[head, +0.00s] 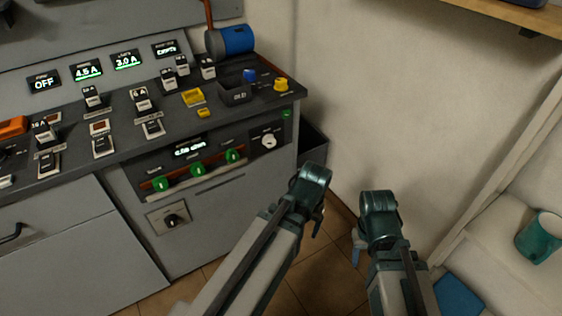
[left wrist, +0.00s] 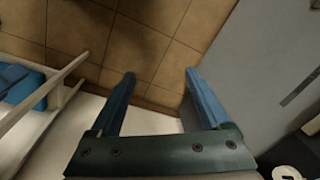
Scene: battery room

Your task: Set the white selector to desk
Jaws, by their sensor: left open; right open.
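The white selector (head: 268,141) is a small round white knob on a dark plate, at the right end of the console's front face. Its labels and the setting it points to are too small to read. My left gripper (head: 318,229) hangs in front of the console, to the right of and below the selector and apart from it. In the left wrist view my left gripper (left wrist: 160,76) is open, with bare floor between its fingers. My right gripper (head: 357,250) hangs further right, empty and away from the console; its fingers are partly hidden.
Green knobs (head: 197,169) sit on the front panel left of the selector. A black rotary knob (head: 174,219) is lower down. The console top (head: 222,117) carries several switches and lit displays. A shelf with a green mug (head: 540,238) stands at right. Tiled floor (head: 325,270) lies below.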

